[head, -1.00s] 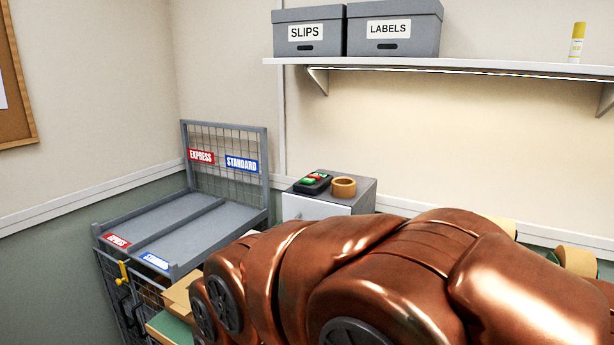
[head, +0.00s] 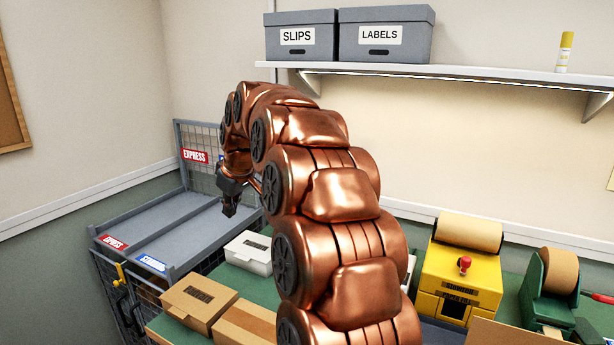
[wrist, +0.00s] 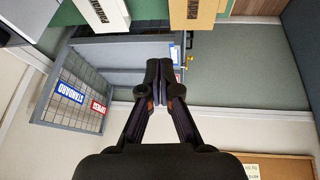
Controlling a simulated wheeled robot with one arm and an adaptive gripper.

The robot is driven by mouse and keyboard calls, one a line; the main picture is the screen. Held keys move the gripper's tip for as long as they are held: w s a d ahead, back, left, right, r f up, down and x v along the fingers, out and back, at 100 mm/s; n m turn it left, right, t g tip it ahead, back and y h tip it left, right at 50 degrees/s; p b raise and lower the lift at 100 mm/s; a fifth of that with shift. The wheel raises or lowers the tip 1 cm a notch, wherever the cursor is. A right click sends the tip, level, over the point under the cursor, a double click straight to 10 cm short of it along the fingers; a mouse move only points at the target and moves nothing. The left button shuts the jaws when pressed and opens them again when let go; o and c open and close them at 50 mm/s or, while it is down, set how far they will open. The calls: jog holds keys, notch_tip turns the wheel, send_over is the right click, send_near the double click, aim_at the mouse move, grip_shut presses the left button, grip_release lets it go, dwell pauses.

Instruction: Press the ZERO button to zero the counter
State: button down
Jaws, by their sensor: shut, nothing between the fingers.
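No ZERO button and no counter can be made out in the views now. My copper arm covers the middle of the head view, including the small grey cabinet behind it. My gripper (head: 229,208) points down in front of the wire-backed cart, above its grey top. In the wrist view the fingers of my gripper (wrist: 165,65) are together with nothing between them.
The two-lane cart (head: 150,215) stands at the left. The green bench holds a white box (head: 250,252), brown cartons (head: 200,302), a yellow machine with a red knob (head: 460,285) and a tape dispenser (head: 555,285). Grey boxes (head: 385,35) sit on the shelf (head: 430,73).

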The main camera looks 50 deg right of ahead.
jog(key=w+d+r+t+h+p, duration=0.1)
jog(key=d+r, duration=0.2)
jog(key=d, duration=0.7)
jog(key=w+d+r+h+p, duration=0.1)
jog(key=d+r+h, duration=0.1)
jog(key=d, duration=0.8)
jog(key=w+d+r+t+h+p, duration=0.1)
jog(key=d+r, duration=0.3)
jog(key=d, duration=0.6)
jog(key=shift+w+d+t, duration=0.3)
jog(key=shift+w, duration=0.25)
jog(key=shift+f+b, duration=2.6)
jog(key=shift+f, duration=1.75)
jog(key=shift+f+b, duration=0.4)
